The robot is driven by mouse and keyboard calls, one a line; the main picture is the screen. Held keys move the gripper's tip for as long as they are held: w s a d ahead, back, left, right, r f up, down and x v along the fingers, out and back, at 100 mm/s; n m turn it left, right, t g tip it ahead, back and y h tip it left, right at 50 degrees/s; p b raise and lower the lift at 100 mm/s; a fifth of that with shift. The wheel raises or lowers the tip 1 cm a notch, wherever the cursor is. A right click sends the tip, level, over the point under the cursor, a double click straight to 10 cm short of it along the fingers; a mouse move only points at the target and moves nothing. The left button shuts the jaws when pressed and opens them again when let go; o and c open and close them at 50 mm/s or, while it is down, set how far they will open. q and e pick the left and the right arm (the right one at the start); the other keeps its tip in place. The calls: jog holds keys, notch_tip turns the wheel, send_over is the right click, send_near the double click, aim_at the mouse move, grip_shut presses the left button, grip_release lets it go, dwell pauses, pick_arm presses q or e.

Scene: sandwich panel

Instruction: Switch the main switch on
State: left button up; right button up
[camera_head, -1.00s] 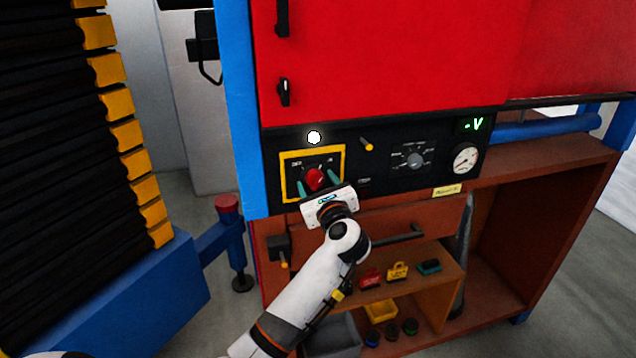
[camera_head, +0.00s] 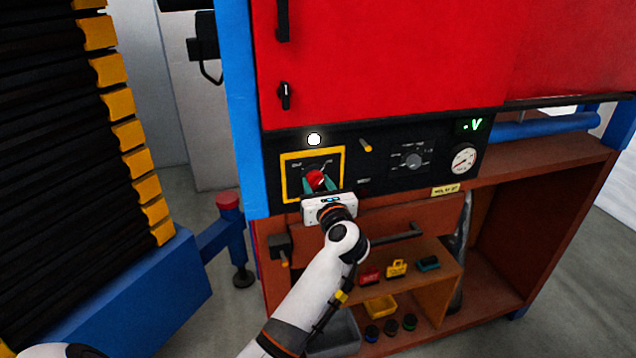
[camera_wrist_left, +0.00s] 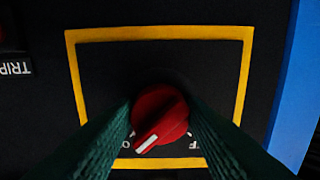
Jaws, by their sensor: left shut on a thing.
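The main switch is a red rotary knob (camera_head: 316,179) inside a yellow square frame (camera_head: 342,160) on the black control panel. My left gripper (camera_head: 318,183) has its green fingers closed on the knob, one on each side. In the left wrist view the red knob (camera_wrist_left: 159,117) sits between the two green fingers (camera_wrist_left: 160,125). Its white mark points down and to the left there, towards lettering that the fingers partly hide. My right gripper is not in view.
A white lamp (camera_head: 314,139) is lit above the yellow frame. A selector dial (camera_head: 414,161), a gauge (camera_head: 463,159) and a green display (camera_head: 472,125) are to the right. Shelves (camera_head: 440,287) with small coloured items are below. A blue post (camera_head: 240,110) stands at left.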

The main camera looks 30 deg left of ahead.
pick_arm(q)
jog(key=o, duration=1)
jog(key=shift+c, duration=0.2)
jog(key=shift+d, duration=0.1)
jog(key=b+v, duration=0.4)
jog(key=v, duration=0.8)
jog(key=shift+f, duration=0.1)
